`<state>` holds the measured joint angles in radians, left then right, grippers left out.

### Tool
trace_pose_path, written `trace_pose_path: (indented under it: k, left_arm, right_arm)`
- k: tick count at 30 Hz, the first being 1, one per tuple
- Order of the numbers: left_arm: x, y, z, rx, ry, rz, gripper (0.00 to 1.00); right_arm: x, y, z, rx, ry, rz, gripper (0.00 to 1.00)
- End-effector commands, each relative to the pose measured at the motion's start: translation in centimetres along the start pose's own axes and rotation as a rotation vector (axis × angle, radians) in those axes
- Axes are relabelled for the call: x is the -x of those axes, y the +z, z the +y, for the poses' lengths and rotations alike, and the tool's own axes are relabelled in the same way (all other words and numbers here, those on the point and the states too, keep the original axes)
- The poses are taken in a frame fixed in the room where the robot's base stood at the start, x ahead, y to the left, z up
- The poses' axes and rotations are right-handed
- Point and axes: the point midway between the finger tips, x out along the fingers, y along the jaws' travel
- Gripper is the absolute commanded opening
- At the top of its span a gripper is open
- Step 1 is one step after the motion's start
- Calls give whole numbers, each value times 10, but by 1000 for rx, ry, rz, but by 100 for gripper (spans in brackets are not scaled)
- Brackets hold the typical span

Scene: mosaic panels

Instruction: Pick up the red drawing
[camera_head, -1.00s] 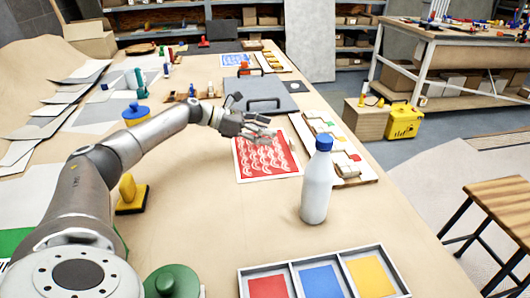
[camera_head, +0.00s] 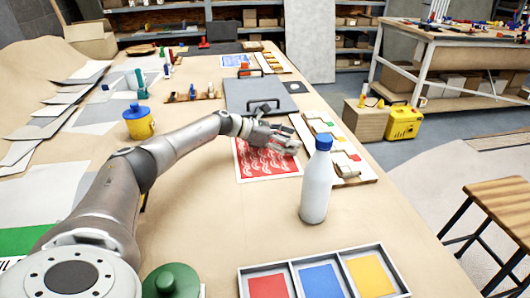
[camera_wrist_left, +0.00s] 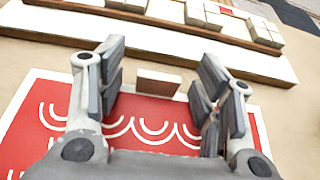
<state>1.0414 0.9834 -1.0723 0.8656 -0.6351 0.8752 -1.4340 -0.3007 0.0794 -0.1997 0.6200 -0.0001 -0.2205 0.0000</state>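The red drawing (camera_head: 262,163), a red sheet with white curved marks and a white border, lies flat on the table in the head view. My left gripper (camera_head: 287,139) is over its far right part and hides some of it. In the left wrist view, the red drawing (camera_wrist_left: 150,125) lies below and between the open fingers of the left gripper (camera_wrist_left: 160,90). Nothing is held. My right gripper is in neither view.
A white bottle with a blue cap (camera_head: 316,182) stands close to the drawing's right. A board with colored pieces (camera_head: 340,160) lies behind it. A three-part paint tray (camera_head: 290,268) is in front. A grey flat case (camera_head: 258,97) lies beyond the drawing.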

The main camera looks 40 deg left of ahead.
Motion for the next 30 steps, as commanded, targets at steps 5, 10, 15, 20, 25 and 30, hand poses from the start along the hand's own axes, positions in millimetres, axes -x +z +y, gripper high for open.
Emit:
trace_pose_path:
  k: [5, 10, 15, 20, 25, 30]
  left_arm:
    - [0, 0, 0, 0, -1, 0, 38]
    - [0, 0, 0, 0, -1, 0, 16]
    - [0, 0, 0, 0, -1, 0, 11]
    - [2, 6, 0, -2, -1, -2, 11]
    - [13, 32, 1, -6, 1, -3, 11]
    - [26, 64, 0, -5, 0, -3, 11]
  right_arm:
    - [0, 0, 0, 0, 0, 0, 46]
    - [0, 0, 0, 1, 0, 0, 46]
    - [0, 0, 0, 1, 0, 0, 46]
    - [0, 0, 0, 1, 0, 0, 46]
    - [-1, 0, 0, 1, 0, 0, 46]
    - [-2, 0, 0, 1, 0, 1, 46]
